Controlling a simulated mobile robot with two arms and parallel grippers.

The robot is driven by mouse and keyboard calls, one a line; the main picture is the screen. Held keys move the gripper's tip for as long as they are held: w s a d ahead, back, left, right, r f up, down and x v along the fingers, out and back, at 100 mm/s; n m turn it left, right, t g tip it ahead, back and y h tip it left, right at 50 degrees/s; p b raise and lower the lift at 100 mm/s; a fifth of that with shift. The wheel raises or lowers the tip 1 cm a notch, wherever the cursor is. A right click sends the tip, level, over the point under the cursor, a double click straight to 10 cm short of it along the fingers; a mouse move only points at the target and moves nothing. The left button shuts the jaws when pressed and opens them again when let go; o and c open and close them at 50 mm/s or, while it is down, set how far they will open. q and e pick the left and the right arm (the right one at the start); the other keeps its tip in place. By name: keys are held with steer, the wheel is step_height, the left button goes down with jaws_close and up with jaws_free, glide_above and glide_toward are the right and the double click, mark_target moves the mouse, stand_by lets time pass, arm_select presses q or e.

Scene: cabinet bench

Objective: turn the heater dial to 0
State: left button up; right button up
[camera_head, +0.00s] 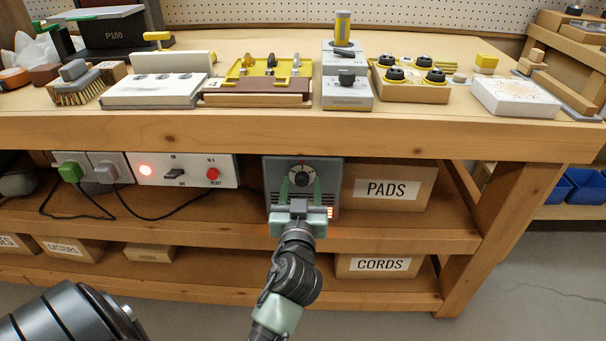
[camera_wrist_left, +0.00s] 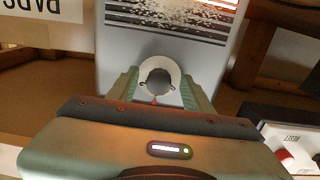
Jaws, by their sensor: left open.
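The heater (camera_head: 331,172) is a grey box on the shelf under the bench top, with a round dial (camera_head: 300,177) on its front. In the left wrist view, which shows the heater upside down, the dark dial knob (camera_wrist_left: 160,82) sits on a pale disc with a small red mark (camera_wrist_left: 155,101) at its edge. I cannot read the dial's setting. My left gripper (camera_head: 301,184) is open, its green fingers on either side of the dial; I cannot tell if they touch it. The left wrist view also shows the gripper (camera_wrist_left: 160,90) around the knob. My right gripper is not in view.
The heater's grille (camera_wrist_left: 170,18) glows orange. A PADS box (camera_head: 388,188) stands close on the heater's right. A white switch panel (camera_head: 185,168) with a lit red lamp is on its left, with black cords on the shelf. The bench top edge (camera_head: 300,133) overhangs above.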

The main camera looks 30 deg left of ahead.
arm_select(q)
steer(key=shift+w, duration=0.15)
steer(key=shift+r, duration=0.1)
steer(key=shift+c, duration=1.3)
jaws_close()
